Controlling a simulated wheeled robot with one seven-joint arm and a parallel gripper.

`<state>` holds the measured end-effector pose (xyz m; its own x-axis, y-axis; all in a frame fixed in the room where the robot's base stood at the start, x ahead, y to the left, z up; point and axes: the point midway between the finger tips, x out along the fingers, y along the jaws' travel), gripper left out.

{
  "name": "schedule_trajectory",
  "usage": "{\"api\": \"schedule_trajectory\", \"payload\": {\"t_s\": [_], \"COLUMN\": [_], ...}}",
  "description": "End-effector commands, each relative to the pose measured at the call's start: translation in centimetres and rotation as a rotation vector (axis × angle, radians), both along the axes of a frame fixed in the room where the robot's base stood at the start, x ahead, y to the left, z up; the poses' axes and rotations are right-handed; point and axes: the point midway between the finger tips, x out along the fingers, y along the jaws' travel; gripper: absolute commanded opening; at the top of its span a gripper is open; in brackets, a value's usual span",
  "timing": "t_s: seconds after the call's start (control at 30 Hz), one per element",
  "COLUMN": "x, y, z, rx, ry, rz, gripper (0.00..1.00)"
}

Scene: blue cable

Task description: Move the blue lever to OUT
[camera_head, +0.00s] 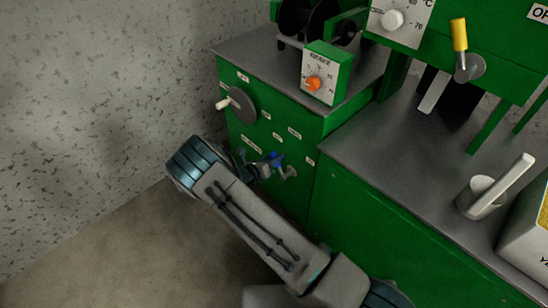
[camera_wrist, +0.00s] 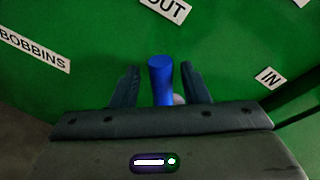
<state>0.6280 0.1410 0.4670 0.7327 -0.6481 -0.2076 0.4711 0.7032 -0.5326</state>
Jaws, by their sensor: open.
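The blue lever (camera_wrist: 162,78) stands between the two fingers of my gripper (camera_wrist: 160,84) in the wrist view. The fingers are open, one on each side of it, and I see a gap on both sides. Its grey base is partly hidden behind my gripper. The OUT label (camera_wrist: 164,9) is above the lever on the green panel, and the IN label (camera_wrist: 270,78) is to its right. In the head view the blue lever (camera_head: 275,157) shows small at the low front of the green cabinet, with my gripper (camera_head: 266,167) up against it.
A BOBBINS label (camera_wrist: 34,52) is left of the lever. In the head view a grey disc with a white handle (camera_head: 238,104) sits above my gripper on the cabinet front. A BRAKE box (camera_head: 326,72) stands on the cabinet top. The floor to the left is clear.

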Motion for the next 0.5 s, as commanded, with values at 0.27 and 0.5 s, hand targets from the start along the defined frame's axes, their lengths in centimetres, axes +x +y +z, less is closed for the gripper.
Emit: {"api": "schedule_trajectory", "payload": {"t_s": [0.27, 0.5], "x": [-4.3, -7.9], "y": [4.1, 7.1], "z": [1.5, 2.4], "rx": [0.001, 0.000], "ry": [0.001, 0.001], "rz": [0.008, 0.006], "gripper": [0.41, 0.41]}}
